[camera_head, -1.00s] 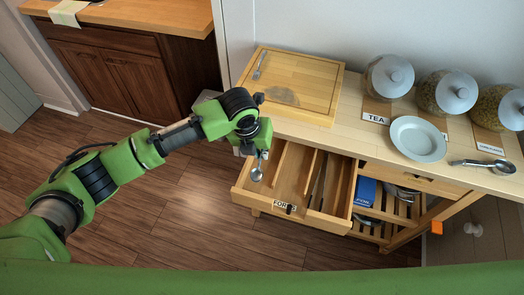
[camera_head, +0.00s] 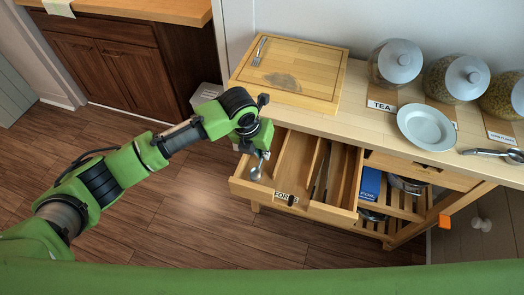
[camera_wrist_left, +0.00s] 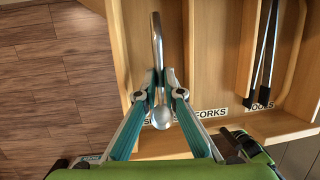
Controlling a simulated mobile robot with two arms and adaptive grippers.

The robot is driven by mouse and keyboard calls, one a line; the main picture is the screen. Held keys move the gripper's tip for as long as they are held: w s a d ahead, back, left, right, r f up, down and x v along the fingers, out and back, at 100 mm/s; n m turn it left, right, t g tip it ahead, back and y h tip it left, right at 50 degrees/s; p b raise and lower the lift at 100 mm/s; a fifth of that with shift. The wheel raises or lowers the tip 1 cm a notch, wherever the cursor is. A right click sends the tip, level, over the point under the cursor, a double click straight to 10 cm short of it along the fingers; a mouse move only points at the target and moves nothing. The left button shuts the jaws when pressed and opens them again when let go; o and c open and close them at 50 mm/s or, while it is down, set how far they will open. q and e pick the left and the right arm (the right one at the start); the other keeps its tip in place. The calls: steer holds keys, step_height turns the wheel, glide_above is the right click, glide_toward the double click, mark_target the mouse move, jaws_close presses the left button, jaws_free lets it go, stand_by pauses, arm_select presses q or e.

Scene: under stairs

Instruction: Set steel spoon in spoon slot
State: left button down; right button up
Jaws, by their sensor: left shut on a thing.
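My left gripper (camera_head: 264,154) is shut on a steel spoon (camera_head: 256,172), held over the left part of the open wooden drawer (camera_head: 240,188). In the left wrist view, the fingertips (camera_wrist_left: 161,82) grip the spoon (camera_wrist_left: 162,117) between bowl and handle. Its bowl points towards the drawer front and its handle towards the back. It lies over the leftmost compartment, the spoon slot (camera_wrist_left: 173,45); I cannot tell whether it touches the floor there. The spoon and gripper partly hide a label starting with S. My right gripper is not in view.
The FORKS label (camera_wrist_left: 209,113) marks the neighbouring compartment, and long dark tools (camera_wrist_left: 262,50) lie further right. The countertop holds a cutting board (camera_head: 320,62) with a fork (camera_head: 259,52), a plate (camera_head: 425,127), lidded jars (camera_head: 397,62) and a metal scoop (camera_head: 490,152).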

arm_select(q)
steer(key=shift+f+b, duration=0.35)
steer(key=shift+f, duration=0.35)
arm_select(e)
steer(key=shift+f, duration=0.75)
arm_select(q)
steer(key=shift+f, duration=0.55)
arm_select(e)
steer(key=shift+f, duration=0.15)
arm_select(q)
steer(key=c, duration=2.1)
jaws_free()
steer(key=v, duration=1.2)
steer(key=shift+d+r, duration=0.1)
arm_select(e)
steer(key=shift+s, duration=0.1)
